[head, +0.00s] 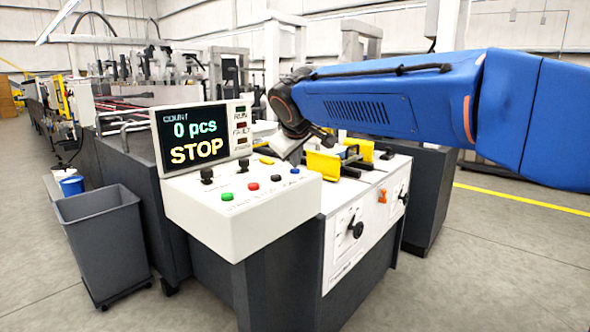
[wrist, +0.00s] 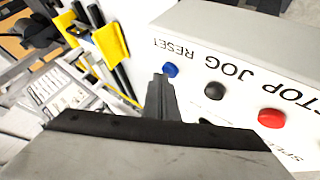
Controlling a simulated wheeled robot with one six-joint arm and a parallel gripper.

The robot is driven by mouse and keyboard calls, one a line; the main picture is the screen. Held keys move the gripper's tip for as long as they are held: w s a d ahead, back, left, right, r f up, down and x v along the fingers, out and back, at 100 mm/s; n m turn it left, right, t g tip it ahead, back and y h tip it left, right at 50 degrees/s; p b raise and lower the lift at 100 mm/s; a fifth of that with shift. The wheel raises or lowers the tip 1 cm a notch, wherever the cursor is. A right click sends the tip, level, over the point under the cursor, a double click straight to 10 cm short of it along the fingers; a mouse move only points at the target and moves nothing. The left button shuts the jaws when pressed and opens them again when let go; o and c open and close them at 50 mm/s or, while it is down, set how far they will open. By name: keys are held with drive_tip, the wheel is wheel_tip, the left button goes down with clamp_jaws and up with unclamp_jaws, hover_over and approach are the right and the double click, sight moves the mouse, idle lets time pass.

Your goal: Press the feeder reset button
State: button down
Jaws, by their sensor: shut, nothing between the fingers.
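The blue button (head: 294,171) sits at the right end of the button row on the white control panel (head: 200,205). In the wrist view the blue button (wrist: 171,70) has the upside-down word RESET beside it. My gripper (head: 293,158) is shut and empty, pointing down over the panel close to the blue button. In the wrist view the closed fingertips (wrist: 160,78) appear just beside the blue button, slightly to its left. I cannot tell whether they touch it or how high they are above the panel. The button is uncovered in both views.
A black JOG button (wrist: 214,90) and a red STOP button (wrist: 271,118) follow in the row, then a green button (head: 227,197). A screen (head: 200,138) reads 0 pcs and STOP. Yellow guides (head: 322,163) stand right of the panel. A grey bin (head: 103,245) stands left.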

sight(295, 171)
drive_tip(key=shift+r, duration=0.75)
drive_tip(key=shift+r, duration=2.5)
drive_tip(key=s+d+f+m+g, duration=0.1)
drive_tip(key=s+d+f+m, duration=0.1)
drive_tip(key=s+d+f, duration=0.45)
drive_tip(key=s+d+f+m+g+h, duration=0.1)
drive_tip(key=s+d, duration=0.3)
drive_tip(key=d, duration=0.5)
drive_tip(key=s+d+f+m, duration=0.2)
drive_tip(key=s+d+f, duration=0.2)
drive_tip(key=s+d, duration=0.25)
drive_tip(key=s+d+f+m+g, duration=0.1)
drive_tip(key=s+d+f, duration=0.4)
drive_tip(key=s+f, duration=0.5)
drive_tip(key=s+d+f+m+g, duration=0.1)
drive_tip(key=s+d+f+m, duration=0.2)
drive_tip(key=s+f, duration=0.7)
drive_tip(key=shift+s+d+f+m, duration=0.2)
drive_tip(key=shift+s+d+m, duration=0.2)
drive_tip(key=shift+s+d, duration=0.6)
drive_tip(key=shift+w+d, duration=0.2)
drive_tip(key=shift+w, duration=0.05)
